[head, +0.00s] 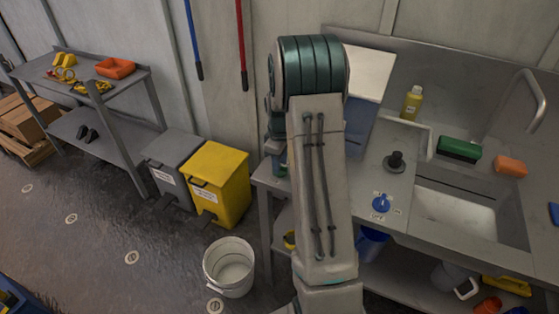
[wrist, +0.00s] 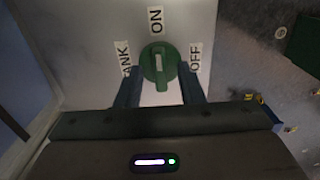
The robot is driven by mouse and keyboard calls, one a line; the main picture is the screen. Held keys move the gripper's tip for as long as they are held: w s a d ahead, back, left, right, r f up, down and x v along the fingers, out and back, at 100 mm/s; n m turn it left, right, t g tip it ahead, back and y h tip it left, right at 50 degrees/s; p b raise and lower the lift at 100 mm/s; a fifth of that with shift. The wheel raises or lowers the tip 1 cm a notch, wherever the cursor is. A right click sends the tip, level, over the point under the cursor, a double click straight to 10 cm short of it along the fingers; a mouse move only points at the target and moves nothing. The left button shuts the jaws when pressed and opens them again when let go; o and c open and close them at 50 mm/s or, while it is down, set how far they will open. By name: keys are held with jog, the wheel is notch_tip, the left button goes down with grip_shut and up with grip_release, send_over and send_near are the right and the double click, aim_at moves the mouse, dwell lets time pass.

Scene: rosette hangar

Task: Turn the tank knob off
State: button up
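The tank knob (wrist: 160,66) is green and round with a raised grip bar. In the wrist view its white mark lines up with the ON label (wrist: 155,20). The OFF label (wrist: 195,58) is to its right and the TANK label (wrist: 125,57) to its left. My gripper (wrist: 160,76) is open, with one blue finger on each side of the knob's lower part. I cannot tell whether the fingers touch it. In the head view my arm hides the knob and the gripper.
A blue knob (head: 381,204) with its own labels sits on the counter, near a black knob (head: 395,161) and a sink basin (head: 454,216). A yellow bottle (head: 411,103) and green brush (head: 459,149) stand behind. A yellow bin (head: 219,180) and white bucket (head: 229,268) are at left.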

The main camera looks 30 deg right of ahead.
jog(key=shift+f, duration=0.15)
grip_shut()
